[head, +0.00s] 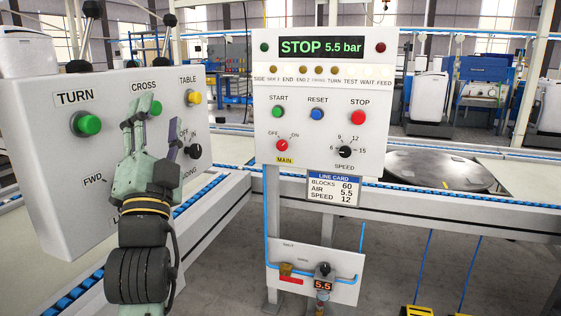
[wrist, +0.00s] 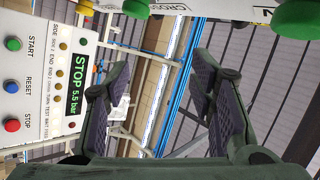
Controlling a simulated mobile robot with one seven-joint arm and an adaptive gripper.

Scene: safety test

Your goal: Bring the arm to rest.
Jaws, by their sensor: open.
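My gripper (head: 160,118) is raised in front of the left control panel (head: 50,160) in the head view, covering part of its lower face. In the wrist view my gripper (wrist: 160,78) has its two dark-padded fingers spread apart, with nothing between them. The fingers point up in the head view, near the CROSS and TABLE buttons. I cannot tell whether a finger touches the panel. The CROSS button is mostly hidden behind a finger. My arm rises from the bottom of the head view.
The TURN button (head: 86,124) is green and the TABLE button (head: 193,97) is yellow. The main panel (head: 260,145) stands to the right; its display (head: 321,47) reads STOP 5.5 bar. A round dark table (head: 437,170) and conveyors lie behind. A lower air panel (head: 345,291) reads 5.5.

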